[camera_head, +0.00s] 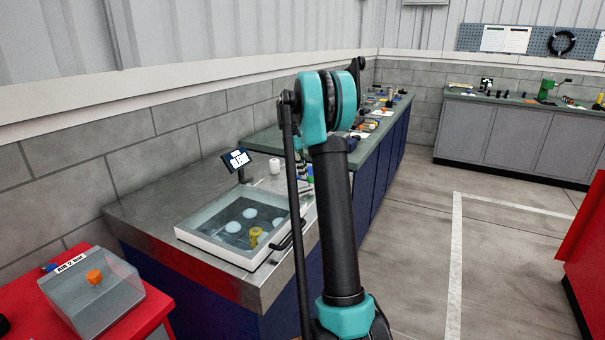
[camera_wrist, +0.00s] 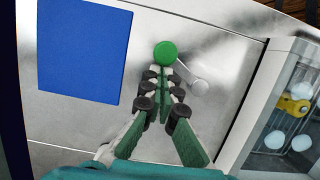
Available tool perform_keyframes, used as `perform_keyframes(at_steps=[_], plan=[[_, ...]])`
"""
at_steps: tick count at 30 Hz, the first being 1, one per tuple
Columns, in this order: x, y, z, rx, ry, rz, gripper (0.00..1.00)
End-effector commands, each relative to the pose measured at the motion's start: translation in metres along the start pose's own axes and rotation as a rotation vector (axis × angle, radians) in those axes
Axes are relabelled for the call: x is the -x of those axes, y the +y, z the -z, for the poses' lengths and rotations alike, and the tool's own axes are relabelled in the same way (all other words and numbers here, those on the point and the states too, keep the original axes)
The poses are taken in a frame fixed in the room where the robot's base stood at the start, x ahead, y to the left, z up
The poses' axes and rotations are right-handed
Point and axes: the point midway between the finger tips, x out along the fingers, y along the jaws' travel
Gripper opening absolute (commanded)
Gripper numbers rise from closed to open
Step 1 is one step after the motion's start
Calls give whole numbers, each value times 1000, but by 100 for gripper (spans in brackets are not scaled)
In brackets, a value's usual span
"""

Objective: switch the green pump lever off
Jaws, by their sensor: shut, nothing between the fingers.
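The green pump lever shows in the wrist view as a round green knob (camera_wrist: 166,53) just beyond my fingertips. A pale grey arm and round hub (camera_wrist: 200,87) lie to the right of it on the metal surface, partly behind the fingers. My gripper (camera_wrist: 164,76) is shut and empty, its tips together right beside the knob. I cannot tell whether the tips touch it. In the head view I cannot make out the green lever or my fingers.
A blue square (camera_wrist: 83,50) lies on the metal top left of the knob. A clear-lidded white box (camera_head: 240,225) with pale discs and a yellow knob stands on the steel bench. A small screen (camera_head: 236,159) stands behind it. A red bench carries a clear-covered orange knob (camera_head: 94,276).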

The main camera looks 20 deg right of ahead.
Motion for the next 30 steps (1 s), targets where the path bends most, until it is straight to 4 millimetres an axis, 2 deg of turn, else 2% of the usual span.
perform_keyframes(at_steps=[17, 30], plan=[[-2, -2, -9, -130, -1, 34, 0], [-8, -12, -31, -499, 0, 126, 0]])
